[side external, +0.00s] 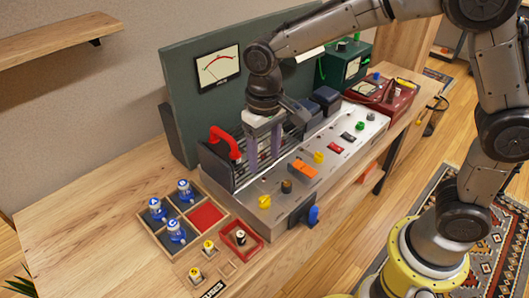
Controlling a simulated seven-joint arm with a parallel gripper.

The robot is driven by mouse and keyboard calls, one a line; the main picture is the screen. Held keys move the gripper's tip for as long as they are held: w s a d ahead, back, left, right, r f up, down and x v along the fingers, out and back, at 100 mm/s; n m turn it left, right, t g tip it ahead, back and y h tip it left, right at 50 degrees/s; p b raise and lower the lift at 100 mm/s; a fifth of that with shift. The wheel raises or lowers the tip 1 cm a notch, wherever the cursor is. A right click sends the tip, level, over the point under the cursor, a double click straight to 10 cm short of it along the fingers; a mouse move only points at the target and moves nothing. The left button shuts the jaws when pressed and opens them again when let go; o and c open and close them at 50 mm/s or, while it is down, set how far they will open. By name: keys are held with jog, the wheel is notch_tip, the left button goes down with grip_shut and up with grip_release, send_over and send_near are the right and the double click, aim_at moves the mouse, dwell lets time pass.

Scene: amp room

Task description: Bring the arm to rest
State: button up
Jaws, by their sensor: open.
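My gripper (264,158) points down over the left part of the grey control panel (335,160). Its two fingers are apart, and I see nothing held between them. The fingertips are in front of a dark slatted section at the back of the panel. From this view I cannot tell whether they touch the panel. My arm reaches in from the right and bends down to the gripper.
The panel carries yellow knobs (264,201), an orange switch (302,169) and a red handle (225,141). A wooden tray (160,231) with several blue pieces and a red box (241,239) stand left. The table's left is clear.

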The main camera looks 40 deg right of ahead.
jog(key=shift+r, duration=0.15)
jog(key=s+d+r+m+t, duration=0.2)
jog(key=s+d+r+t, duration=0.2)
jog(key=s+d+r, duration=0.5)
jog(key=s+d+n+t, duration=0.1)
jog(key=s+d, duration=0.3)
jog(key=s, duration=0.6)
jog(key=shift+s+d+f+n+t, duration=0.3)
jog(key=shift+s+f+n, duration=0.1)
jog(key=shift+n, duration=0.2)
jog(key=shift+r, duration=0.1)
dwell(0.4)
